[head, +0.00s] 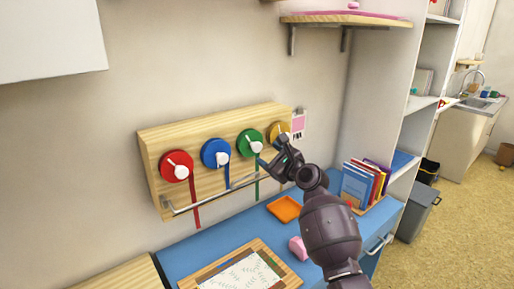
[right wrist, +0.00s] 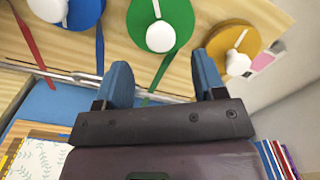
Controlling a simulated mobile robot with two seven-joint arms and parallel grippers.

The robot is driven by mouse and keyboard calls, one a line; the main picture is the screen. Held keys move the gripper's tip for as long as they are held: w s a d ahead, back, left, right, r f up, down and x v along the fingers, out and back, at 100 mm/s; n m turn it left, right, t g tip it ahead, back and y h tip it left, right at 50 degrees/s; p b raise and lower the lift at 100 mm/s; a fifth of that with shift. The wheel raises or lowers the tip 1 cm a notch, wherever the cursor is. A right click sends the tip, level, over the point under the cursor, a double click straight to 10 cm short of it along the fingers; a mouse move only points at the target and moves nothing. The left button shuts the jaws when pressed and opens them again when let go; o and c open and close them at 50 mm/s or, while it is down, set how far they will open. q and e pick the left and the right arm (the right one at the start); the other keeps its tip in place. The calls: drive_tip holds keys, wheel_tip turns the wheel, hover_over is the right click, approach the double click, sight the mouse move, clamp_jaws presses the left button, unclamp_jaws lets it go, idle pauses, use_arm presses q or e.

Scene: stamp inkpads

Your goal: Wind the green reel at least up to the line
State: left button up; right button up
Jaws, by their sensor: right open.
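The green reel (head: 250,136) is on a wooden wall board (head: 205,155), with a white crank knob at its lower right. Its green ribbon (head: 257,186) hangs down past the metal bar (head: 228,189). My right gripper (head: 272,152) is open and empty, just right of and below the green reel. In the right wrist view the green reel (right wrist: 178,14) and its white knob (right wrist: 160,36) show beyond the gap between the blue fingertips (right wrist: 162,64), apart from them. I cannot make out a separate line mark. My left gripper is not in view.
The red reel (head: 170,163), blue reel (head: 211,147) and yellow reel (head: 274,128) share the board. Below, a blue desk (head: 205,250) holds an orange tray (head: 285,208), a pink object (head: 298,247), a patterned sheet (head: 240,272) and upright books (head: 357,186).

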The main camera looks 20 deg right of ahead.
sight(259, 148)
drive_tip(key=shift+x, duration=3.45)
drive_tip(key=shift+d, duration=0.1)
drive_tip(key=shift+c, duration=0.3)
drive_tip(key=c, duration=0.9)
drive_tip(key=shift+o, duration=0.2)
